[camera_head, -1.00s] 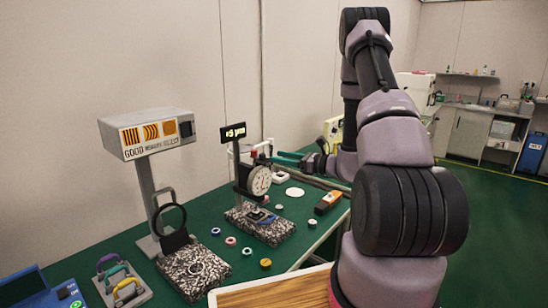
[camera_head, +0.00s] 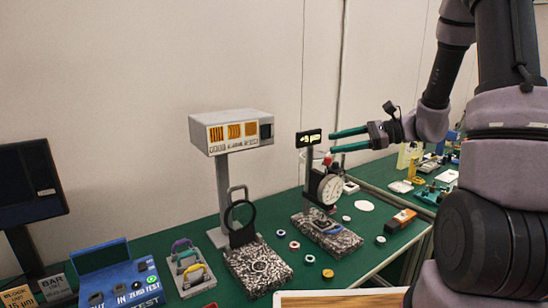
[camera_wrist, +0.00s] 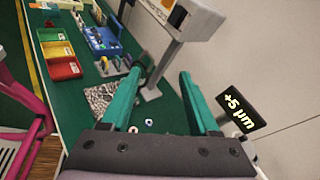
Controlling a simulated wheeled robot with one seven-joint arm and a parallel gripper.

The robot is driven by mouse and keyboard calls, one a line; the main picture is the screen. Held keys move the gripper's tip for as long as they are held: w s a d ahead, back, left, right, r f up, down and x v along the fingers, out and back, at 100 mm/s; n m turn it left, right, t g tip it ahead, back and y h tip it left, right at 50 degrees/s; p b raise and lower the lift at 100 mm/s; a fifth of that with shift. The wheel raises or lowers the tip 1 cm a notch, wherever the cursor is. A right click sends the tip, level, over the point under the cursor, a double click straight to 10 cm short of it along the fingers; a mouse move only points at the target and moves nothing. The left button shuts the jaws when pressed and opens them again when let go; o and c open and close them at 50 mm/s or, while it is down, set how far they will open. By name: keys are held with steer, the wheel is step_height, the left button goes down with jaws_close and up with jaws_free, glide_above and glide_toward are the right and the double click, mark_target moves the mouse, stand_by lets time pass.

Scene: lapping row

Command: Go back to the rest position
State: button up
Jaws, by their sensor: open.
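My gripper (camera_head: 331,141) has two green fingers and shows at the right of centre in the head view, raised above the green bench. It is open, with nothing between the fingers. In the head view its tips are close to the small "+5 µm" display (camera_head: 308,138) on the dial gauge stand; whether they touch it I cannot tell. In the wrist view the two green fingers (camera_wrist: 158,84) are spread apart, pointing over the bench, with the display (camera_wrist: 241,110) to the right of them.
The dial gauge (camera_head: 328,187) stands on a speckled stone base. Small rings lie between. Coloured bins (camera_wrist: 58,60) show in the wrist view.

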steer(key=s+d+r+n+t+h, duration=0.2)
steer(key=s+d+r+n+h, duration=0.1)
steer(key=s+r+n+h, duration=0.3)
steer(key=s+d+r+n+t+h, duration=0.2)
steer(key=s+r+n+h, duration=0.4)
steer(key=s, duration=0.5)
steer(key=shift+s+d+r, duration=0.15)
steer(key=shift+d+r, duration=0.6)
steer(key=shift+r, duration=0.1)
